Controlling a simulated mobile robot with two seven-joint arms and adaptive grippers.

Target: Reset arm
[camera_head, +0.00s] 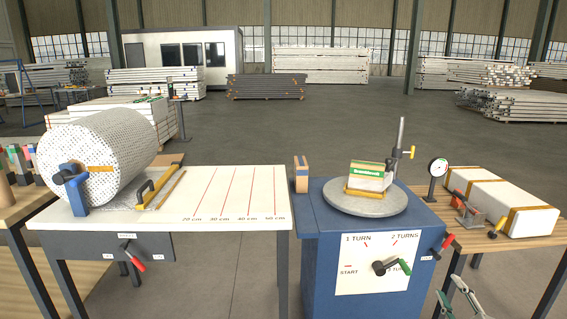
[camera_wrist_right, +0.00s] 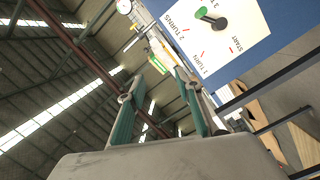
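My right gripper (camera_head: 452,291) shows at the lower right of the head view, low in front of the right wooden bench and to the right of the blue cabinet. In the right wrist view its two green fingers (camera_wrist_right: 158,82) stand apart with nothing between them, so it is open and empty. It touches nothing that I can see. My left gripper is not in view.
The blue cabinet (camera_head: 316,255) carries a turntable (camera_head: 365,205) with a box (camera_head: 369,177) on it and a dial panel (camera_head: 373,265) in front. A white table (camera_head: 240,185) with a large roll (camera_head: 97,155) stands left. The right bench (camera_head: 480,238) holds a long white package (camera_head: 500,195).

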